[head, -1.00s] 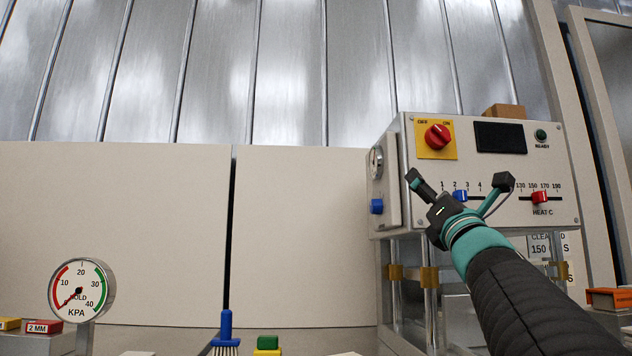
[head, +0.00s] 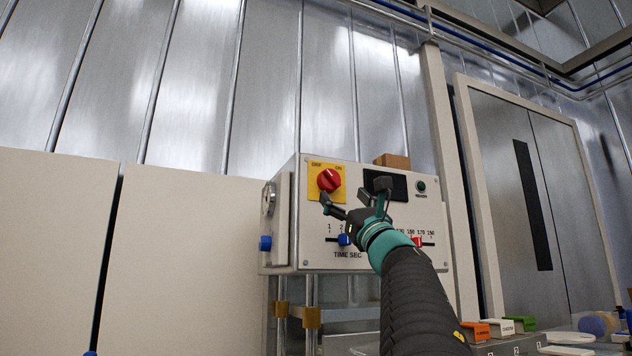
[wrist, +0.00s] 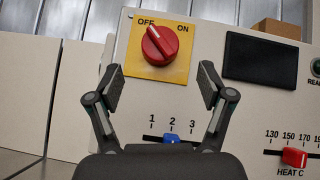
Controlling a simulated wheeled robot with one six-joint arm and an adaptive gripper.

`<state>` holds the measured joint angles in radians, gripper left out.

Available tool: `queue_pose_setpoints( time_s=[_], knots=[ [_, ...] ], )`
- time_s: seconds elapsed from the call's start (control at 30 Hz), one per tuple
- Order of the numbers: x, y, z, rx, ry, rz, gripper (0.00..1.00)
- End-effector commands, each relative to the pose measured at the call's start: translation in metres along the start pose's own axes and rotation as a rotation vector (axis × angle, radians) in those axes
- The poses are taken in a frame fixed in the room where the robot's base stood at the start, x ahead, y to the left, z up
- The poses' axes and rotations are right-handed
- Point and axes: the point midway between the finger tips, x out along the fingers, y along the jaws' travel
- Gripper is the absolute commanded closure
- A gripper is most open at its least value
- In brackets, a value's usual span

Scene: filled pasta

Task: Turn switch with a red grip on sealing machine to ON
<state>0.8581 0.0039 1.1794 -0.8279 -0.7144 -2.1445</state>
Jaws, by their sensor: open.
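The sealing machine (head: 293,230) is a pale box with a front panel. Its switch with a red grip (head: 328,180) sits on a yellow plate (head: 343,168) at the panel's upper left. In the wrist view the red grip (wrist: 160,45) shows with OFF at its upper left and ON at its right; its white mark points toward OFF. My gripper (head: 354,194) is open and empty in front of the panel, just below and right of the switch in the head view. In the wrist view my fingers (wrist: 162,80) stand apart below the grip, not touching it.
Beside the switch is a dark display (wrist: 262,60). Below are a blue slider (wrist: 172,138) and a red HEAT C slider (wrist: 294,156). A cardboard box (head: 392,160) is on top.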

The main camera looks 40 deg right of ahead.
Motion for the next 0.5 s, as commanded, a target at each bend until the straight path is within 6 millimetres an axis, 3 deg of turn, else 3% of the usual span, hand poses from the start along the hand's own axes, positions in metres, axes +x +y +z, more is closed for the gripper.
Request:
queue_pose_setpoints(
  time_s=[0.03,0.2,0.5],
  knots=[
    [0.013,0.0,0.002,0.002,-0.001,0.001,0.2],
    [0.04,0.0,0.001,0.002,0.0,0.001,0.2],
    [0.061,0.0,0.001,0.001,0.0,0.0,0.2]
  ],
)
